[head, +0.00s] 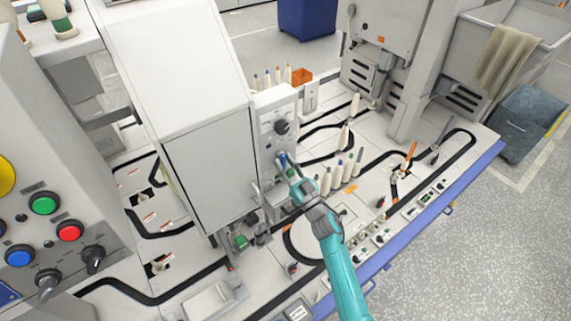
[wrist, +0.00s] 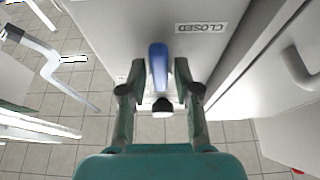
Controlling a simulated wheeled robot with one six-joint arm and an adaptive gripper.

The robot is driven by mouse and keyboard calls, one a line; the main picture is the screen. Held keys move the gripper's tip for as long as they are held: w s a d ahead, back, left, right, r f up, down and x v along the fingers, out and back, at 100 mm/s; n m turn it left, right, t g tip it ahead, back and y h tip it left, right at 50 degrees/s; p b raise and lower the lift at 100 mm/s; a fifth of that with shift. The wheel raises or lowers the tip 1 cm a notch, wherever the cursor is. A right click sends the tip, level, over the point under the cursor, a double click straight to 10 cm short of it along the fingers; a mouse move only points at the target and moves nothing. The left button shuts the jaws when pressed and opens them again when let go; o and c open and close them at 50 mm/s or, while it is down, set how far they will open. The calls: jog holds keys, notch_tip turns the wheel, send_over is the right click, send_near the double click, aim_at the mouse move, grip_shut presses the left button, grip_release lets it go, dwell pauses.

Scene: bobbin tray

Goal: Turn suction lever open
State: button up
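The suction lever shows as a blue handle (wrist: 158,62) in the wrist view, on the grey face of a box. It stands upright in that picture, between the two fingers of my gripper (wrist: 158,88). The fingers are apart, with a gap on each side of the handle, so my gripper is open around it and does not seem to touch it. A white label reading "CLOSED" (wrist: 201,28) sits upside down to the right of the handle. In the head view the blue handle (head: 283,160) is small, at the tip of my gripper (head: 289,172), and partly hidden by it.
The control box (head: 280,112) carries a dark knob (head: 281,127). A large white cabinet (head: 210,165) stands close on its left. Several bobbins (head: 341,172) stand on the table right of my gripper. An orange box (head: 302,77) is behind. Open floor lies beyond the blue table edge (head: 438,217).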

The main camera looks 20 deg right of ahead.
grip_shut()
jog(key=shift+d+r+n, duration=0.1)
jog(key=shift+n, duration=0.4)
jog(key=n+g+y, duration=0.1)
jog(key=n+g, duration=0.1)
jog(key=n, duration=0.5)
jog(key=d+r+n+g+y, duration=0.1)
jog(key=n+g+y, duration=0.1)
jog(key=n, duration=0.5)
jog(key=r+n+g+y, duration=0.1)
jog(key=n+g+y, duration=0.1)
jog(key=n, duration=0.5)
jog(key=shift+w+d+r+g, duration=0.3)
jog(key=shift+w+g, duration=0.1)
jog(key=shift+g, duration=0.4)
jog(key=shift+n, duration=0.4)
